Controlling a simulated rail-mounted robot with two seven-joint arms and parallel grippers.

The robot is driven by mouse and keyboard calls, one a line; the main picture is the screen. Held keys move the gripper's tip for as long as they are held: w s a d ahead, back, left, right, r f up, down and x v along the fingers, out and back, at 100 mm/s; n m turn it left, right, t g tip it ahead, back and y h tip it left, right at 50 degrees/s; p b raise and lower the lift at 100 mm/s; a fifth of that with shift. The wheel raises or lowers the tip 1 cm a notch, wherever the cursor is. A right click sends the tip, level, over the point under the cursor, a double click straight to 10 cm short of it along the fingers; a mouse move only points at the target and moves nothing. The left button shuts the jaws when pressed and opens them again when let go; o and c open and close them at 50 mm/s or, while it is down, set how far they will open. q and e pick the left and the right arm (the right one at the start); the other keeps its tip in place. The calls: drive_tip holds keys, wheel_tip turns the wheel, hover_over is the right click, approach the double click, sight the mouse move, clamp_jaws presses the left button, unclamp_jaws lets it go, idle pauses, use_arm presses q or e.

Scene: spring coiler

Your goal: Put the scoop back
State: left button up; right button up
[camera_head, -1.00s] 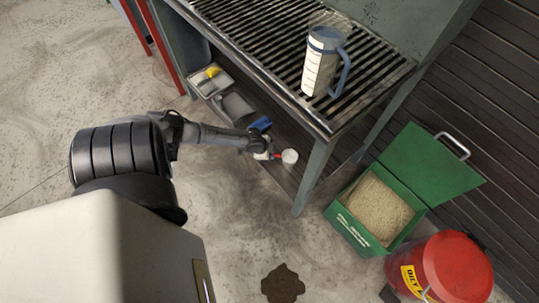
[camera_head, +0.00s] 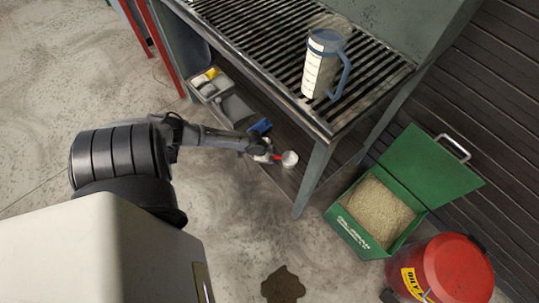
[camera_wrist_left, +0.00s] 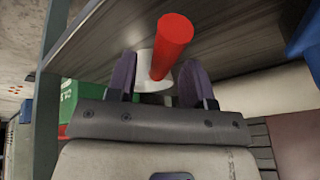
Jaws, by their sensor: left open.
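The scoop has a white cup (camera_head: 289,159) and a red handle (camera_head: 277,157). It is at the front edge of the bench's lower shelf (camera_head: 287,182), near the front leg. My left gripper (camera_head: 270,154) is at the handle end of the scoop. In the left wrist view my left gripper (camera_wrist_left: 160,75) is open, with one dark finger on each side of the scoop. There the red handle (camera_wrist_left: 172,45) points toward the camera and the white cup (camera_wrist_left: 145,83) is partly hidden behind it. I cannot tell whether the fingers touch it. My right gripper is not in view.
A green box (camera_head: 360,235) of tan granules stands open at the right, beside a red oily-waste can (camera_head: 455,270). A jug (camera_head: 320,65) stands on the slatted bench top. A blue item (camera_head: 259,127) and a grey tray (camera_head: 207,90) are on the lower shelf. A dark spill (camera_head: 283,285) marks the floor.

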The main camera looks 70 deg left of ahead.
use_arm(q)
drive_tip(key=p+v, duration=0.7)
drive_tip(key=v, duration=0.4)
drive_tip(key=s+d+r+g+h+p, duration=0.1)
drive_tip(key=d+r, duration=0.3)
drive_tip(key=d, duration=0.7)
drive_tip(key=s+d+r+h, duration=0.1)
drive_tip(key=d+r, duration=0.2)
drive_tip(key=d, duration=0.8)
drive_tip(key=s+d+r+n, duration=0.1)
drive_tip(key=d+r, duration=0.2)
drive_tip(key=r, duration=0.4)
drive_tip(key=s+d+r+n+y, duration=0.1)
drive_tip(key=s+d+r+n, duration=0.1)
drive_tip(key=r, duration=0.5)
drive_tip(key=shift+s+d+y, duration=0.2)
drive_tip(key=shift+d+y, duration=0.1)
drive_tip(key=shift+d, duration=0.2)
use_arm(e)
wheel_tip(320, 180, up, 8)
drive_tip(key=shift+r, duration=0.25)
use_arm(q)
drive_tip(key=shift+r, duration=0.1)
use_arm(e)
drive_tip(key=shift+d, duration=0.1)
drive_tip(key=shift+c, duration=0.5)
